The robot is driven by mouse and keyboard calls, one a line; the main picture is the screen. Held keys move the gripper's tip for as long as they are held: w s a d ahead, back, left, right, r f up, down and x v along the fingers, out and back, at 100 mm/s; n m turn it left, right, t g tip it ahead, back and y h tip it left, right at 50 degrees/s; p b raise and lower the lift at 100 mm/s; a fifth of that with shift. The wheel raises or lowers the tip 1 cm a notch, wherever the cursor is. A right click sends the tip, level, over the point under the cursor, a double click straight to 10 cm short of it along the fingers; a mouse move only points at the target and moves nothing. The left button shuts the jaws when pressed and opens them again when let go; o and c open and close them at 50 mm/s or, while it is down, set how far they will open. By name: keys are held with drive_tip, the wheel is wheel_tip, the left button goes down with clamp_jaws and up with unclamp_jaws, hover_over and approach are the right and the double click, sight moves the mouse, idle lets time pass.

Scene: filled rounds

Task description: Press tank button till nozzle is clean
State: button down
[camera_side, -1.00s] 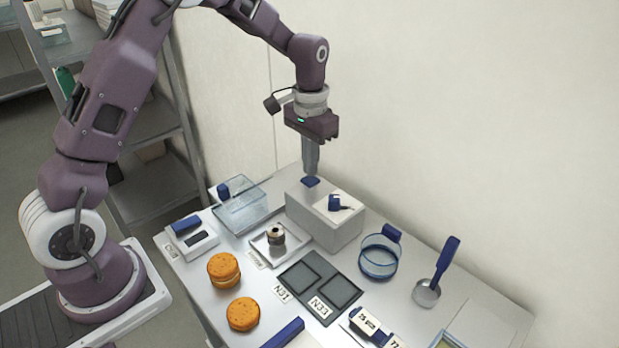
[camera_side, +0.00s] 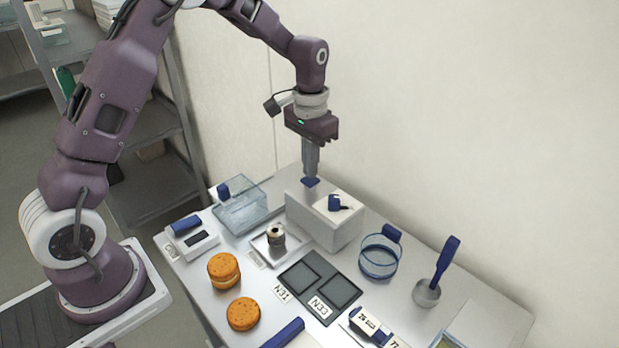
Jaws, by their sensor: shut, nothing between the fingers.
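A white box-shaped tank (camera_side: 322,229) stands at the back of the table, against the wall side. A blue button (camera_side: 311,183) is on its top at the left. My gripper (camera_side: 311,176) points straight down with shut fingers, its tips at the button; whether they press it down I cannot tell. A small dark blue spout-like part (camera_side: 336,203), perhaps the nozzle, sits on the top at the right. Its cleanness is too small to tell. A small metal cup-like piece (camera_side: 276,237) stands on a square plate in front of the tank.
Orange filled rounds (camera_side: 224,268) lie at the front left, with another round (camera_side: 243,313) nearer. A clear box (camera_side: 241,207) stands left of the tank.

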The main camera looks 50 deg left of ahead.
drive_tip(key=shift+f, duration=1.3)
drive_tip(key=shift+r, duration=1.5)
drive_tip(key=shift+f, duration=0.1)
drive_tip(key=shift+f, duration=1.4)
drive_tip(key=shift+r, duration=1.5)
